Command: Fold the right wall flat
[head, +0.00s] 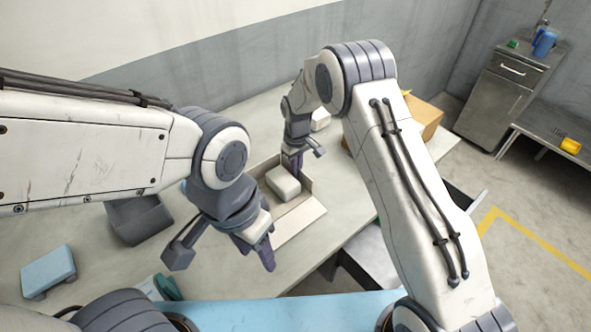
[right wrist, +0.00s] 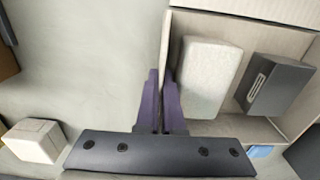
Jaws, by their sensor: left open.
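An open box (head: 298,226) with low pale walls stands on the table, holding a white block (head: 283,184). In the right wrist view the white block (right wrist: 208,78) and a dark grey box (right wrist: 279,86) lie inside. The right wall (right wrist: 166,45) shows as a thin upright edge. My right gripper (right wrist: 161,84) has a purple finger on each side of it and looks shut on it; in the head view this gripper (head: 293,160) is at the back right. My left gripper (head: 262,252) is open and empty, in front of the box's left side.
A grey bin (head: 138,220) and a blue scale-like object (head: 48,271) stand at the left. A cardboard box (head: 424,117) and a small white item (head: 320,121) lie behind, to the right.

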